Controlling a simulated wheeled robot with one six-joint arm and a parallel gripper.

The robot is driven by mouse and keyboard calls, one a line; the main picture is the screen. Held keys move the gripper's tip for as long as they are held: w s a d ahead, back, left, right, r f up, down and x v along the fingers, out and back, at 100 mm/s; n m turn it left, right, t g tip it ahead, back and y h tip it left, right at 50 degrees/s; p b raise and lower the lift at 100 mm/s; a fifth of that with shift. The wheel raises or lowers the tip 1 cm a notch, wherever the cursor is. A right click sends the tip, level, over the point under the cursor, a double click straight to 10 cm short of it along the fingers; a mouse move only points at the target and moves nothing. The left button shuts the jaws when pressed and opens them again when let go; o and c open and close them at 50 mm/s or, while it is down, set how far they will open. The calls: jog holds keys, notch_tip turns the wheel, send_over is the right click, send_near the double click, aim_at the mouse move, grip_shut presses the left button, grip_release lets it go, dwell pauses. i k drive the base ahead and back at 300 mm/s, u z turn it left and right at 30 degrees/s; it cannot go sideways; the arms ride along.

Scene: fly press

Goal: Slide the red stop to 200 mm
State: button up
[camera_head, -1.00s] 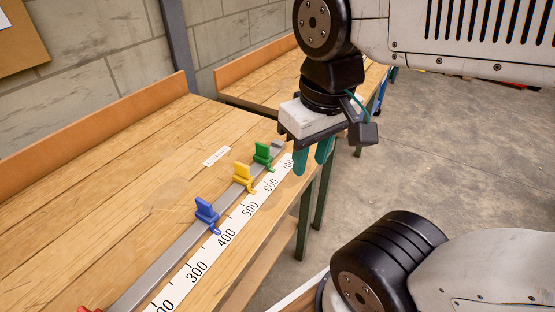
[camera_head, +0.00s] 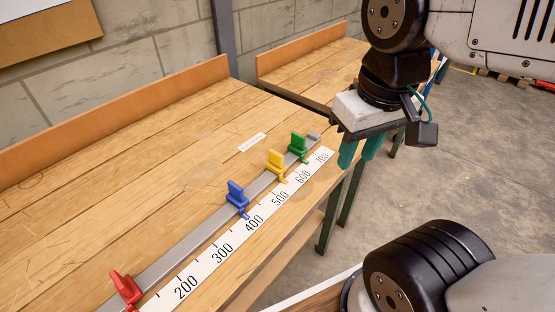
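The red stop (camera_head: 123,286) sits on the grey metal rail (camera_head: 185,246) at the lower left of the view, on the low side of the 200 label of the white scale (camera_head: 205,268). Its lower end is close to the bottom edge of the picture, and the reading under it is not clear. My gripper (camera_head: 359,155) hangs with its teal fingers pointing down near the far end of the scale, well away from the red stop. The fingers stand apart with nothing between them.
A blue stop (camera_head: 237,195) stands near 400, a yellow stop (camera_head: 276,162) near 500 to 600, and a green stop (camera_head: 298,146) near 600 to 700. The wooden bench (camera_head: 130,190) has a raised back board (camera_head: 120,113). A small white label (camera_head: 252,142) lies behind the rail.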

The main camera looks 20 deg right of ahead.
aim_at(127, 287)
jog(key=u, duration=1.4)
jog(key=k, duration=0.5)
jog(key=z, duration=0.55)
jog(key=i, duration=0.45)
jog(key=u, duration=0.1)
